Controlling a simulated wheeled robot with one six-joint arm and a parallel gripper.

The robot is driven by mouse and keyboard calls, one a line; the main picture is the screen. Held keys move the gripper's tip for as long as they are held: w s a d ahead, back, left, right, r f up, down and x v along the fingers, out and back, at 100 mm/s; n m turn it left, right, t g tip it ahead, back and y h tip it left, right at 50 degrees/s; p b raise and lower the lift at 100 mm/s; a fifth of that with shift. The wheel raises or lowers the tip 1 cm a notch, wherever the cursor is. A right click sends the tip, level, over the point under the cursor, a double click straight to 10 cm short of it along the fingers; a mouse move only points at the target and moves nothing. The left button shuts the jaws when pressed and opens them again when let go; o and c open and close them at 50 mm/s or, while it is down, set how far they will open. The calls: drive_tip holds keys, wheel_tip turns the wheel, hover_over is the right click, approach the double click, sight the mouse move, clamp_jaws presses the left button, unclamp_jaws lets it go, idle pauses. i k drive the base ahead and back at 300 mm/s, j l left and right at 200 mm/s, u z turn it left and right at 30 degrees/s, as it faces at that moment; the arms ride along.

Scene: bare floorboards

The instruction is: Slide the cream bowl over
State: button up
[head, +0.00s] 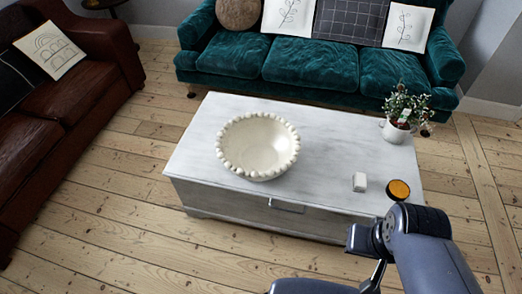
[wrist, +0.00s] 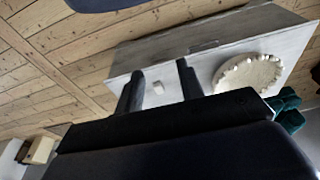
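The cream bowl (head: 258,146), wide and round with a beaded rim, stands upright on the left half of the pale coffee table (head: 335,135). It looks empty. It also shows in the wrist view (wrist: 249,73), right of my fingers. My gripper (wrist: 160,67) is open, its two dark fingers apart with nothing held between them. It is clear of the bowl. In the head view my arm is at the lower right, in front of the table, and the fingers cannot be made out there.
A small white block (head: 359,182) sits near the table's front right. A round orange thing (head: 398,190) is by the right corner, close to my arm in the picture. A potted plant (head: 401,115) stands at the back right. A teal sofa (head: 310,65) is behind, a brown sofa (head: 65,105) left.

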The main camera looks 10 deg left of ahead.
sight(260, 148)
drive_tip(key=i+j+z, duration=0.25)
drive_tip(key=i+j, duration=0.15)
drive_tip(key=j, duration=0.2)
drive_tip(key=i+j+z, duration=0.1)
drive_tip(key=j, duration=0.25)
drive_tip(key=i+j+z, duration=0.15)
drive_tip(key=j, duration=0.2)
